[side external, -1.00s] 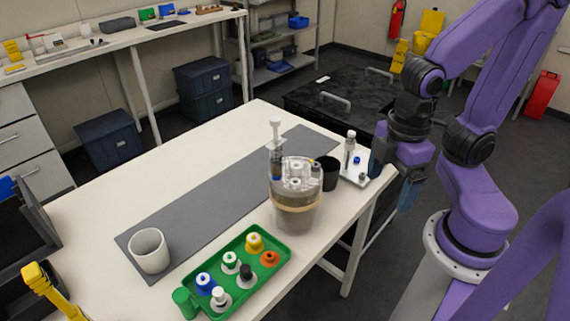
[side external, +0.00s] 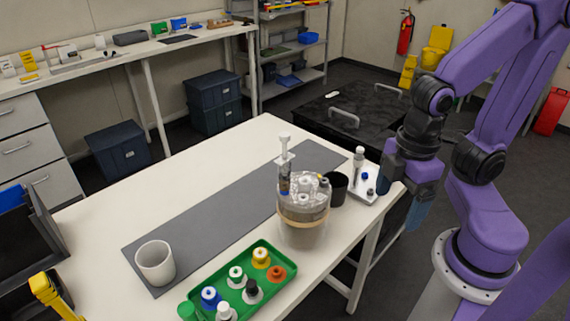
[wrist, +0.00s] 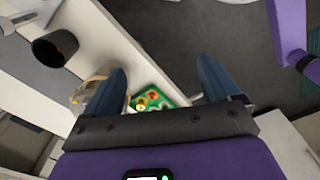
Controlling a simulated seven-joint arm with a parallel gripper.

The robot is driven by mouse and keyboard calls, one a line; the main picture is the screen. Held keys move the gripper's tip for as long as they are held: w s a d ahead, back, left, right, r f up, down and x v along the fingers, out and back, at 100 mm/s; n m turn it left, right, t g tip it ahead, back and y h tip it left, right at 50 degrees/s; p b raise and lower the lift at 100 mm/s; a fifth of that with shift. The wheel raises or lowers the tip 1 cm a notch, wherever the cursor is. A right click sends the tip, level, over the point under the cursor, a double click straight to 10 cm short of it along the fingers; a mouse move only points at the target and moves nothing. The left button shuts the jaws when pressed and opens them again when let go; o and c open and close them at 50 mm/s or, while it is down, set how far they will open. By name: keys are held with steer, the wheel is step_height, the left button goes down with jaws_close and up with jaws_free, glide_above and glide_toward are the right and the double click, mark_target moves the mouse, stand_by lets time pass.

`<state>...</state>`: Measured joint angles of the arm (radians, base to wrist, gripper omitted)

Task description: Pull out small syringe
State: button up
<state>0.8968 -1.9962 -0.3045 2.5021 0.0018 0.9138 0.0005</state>
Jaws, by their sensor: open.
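In the side view a slim upright syringe-like piece with a pale cap (side external: 358,160) stands on a small white holder (side external: 366,196) at the table's right edge. Another, with a white plunger (side external: 285,150), stands upright at the lidded clear vessel (side external: 301,232). I cannot tell for certain which is the small syringe. My gripper (side external: 408,192) hangs just right of the white holder, apart from it, pointing down. In the wrist view my gripper (wrist: 162,78) is open, with nothing between its blue fingers; the vessel (wrist: 86,96) shows beside the left finger.
A black cup (side external: 336,188) stands between vessel and holder. A green tray of capped bottles (side external: 285,282) lies in front of the vessel. A white cup (side external: 155,264) stands on the grey mat (side external: 205,216). The table's far left part is clear.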

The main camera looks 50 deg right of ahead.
stand_by(0.3)
steer(key=c, duration=0.4)
steer(key=shift+w+f, duration=0.1)
steer(key=shift+c, duration=1.2)
steer(key=n+t+h, duration=1.3)
steer(key=n, duration=0.2)
glide_toward(285, 175)
steer(key=x, duration=1.1)
steer(key=shift+w+d, duration=0.1)
steer(key=shift+c, duration=0.3)
